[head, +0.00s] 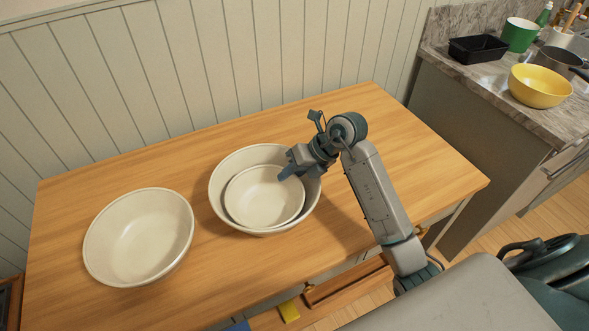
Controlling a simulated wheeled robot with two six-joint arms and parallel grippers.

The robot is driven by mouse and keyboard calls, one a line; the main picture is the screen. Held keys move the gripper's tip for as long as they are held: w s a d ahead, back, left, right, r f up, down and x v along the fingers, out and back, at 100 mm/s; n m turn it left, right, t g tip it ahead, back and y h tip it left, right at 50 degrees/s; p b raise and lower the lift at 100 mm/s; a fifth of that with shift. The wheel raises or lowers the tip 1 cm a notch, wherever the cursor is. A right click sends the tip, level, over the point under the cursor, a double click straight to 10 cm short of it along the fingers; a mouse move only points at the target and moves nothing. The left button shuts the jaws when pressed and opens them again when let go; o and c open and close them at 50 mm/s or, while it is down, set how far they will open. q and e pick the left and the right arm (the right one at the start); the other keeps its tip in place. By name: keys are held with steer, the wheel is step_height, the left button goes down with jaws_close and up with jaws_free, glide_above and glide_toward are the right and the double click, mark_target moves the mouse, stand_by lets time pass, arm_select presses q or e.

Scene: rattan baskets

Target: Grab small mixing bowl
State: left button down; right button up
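The small mixing bowl (262,200) is cream-white and sits nested inside a larger cream bowl (228,165) on the wooden table. My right gripper (288,168) is at the upper right rim of the small bowl. One blue fingertip shows over the bowl's inside. The rest of the gripper hides that part of the rim, so I cannot tell whether the fingers touch or pinch it. My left gripper is out of view.
Another large cream bowl (138,240) stands empty on the left of the wooden table (405,150). A panelled wall runs behind the table. At the right, a counter (495,85) holds a yellow bowl (540,86), a black tray (478,49) and a green pot (519,35).

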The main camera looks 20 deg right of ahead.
jaws_close()
steer(key=shift+s+d+f, duration=0.1)
steer(key=shift+s, duration=0.05)
stand_by(1.2)
